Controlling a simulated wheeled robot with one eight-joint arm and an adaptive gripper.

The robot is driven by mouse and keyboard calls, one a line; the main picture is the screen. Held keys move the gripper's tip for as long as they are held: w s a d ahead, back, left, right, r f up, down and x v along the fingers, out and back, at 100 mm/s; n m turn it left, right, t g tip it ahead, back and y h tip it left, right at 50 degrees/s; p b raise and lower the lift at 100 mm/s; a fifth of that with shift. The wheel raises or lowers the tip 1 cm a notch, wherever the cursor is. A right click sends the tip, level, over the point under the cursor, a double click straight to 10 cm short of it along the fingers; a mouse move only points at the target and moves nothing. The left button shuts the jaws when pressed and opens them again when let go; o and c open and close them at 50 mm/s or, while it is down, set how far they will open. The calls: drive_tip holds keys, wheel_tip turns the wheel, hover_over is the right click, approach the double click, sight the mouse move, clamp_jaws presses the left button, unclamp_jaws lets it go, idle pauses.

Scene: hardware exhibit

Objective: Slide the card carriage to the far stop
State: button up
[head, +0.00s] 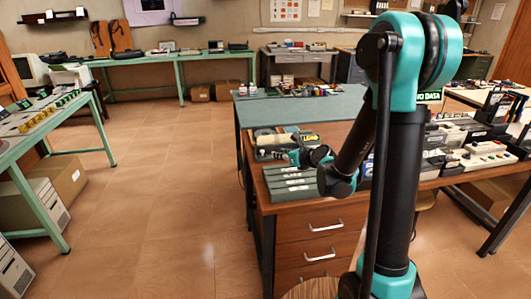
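My gripper (291,148) is small in the head view, at the end of my teal and black arm. It hangs over the left part of a wooden desk (310,207), close to a cream roller-like part (272,140) and above several long grey-green boxes (289,183) with pale labels. Its fingers are too small to tell whether they are open or shut, or whether they touch anything. I cannot make out for certain which part is the card carriage, or its far stop. My arm hides the middle of the desk.
A grey-green bench top (290,110) adjoins the desk behind, with small items along its back. Control units (487,157) stand at the right. A green bench (40,130) with electronics is at the left, cardboard boxes (68,178) under it. The tiled floor (165,190) between is clear.

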sight(263, 151)
drive_tip(key=x, duration=1.2)
drive_tip(key=shift+f, duration=0.15)
drive_tip(key=shift+c, duration=0.6)
clamp_jaws()
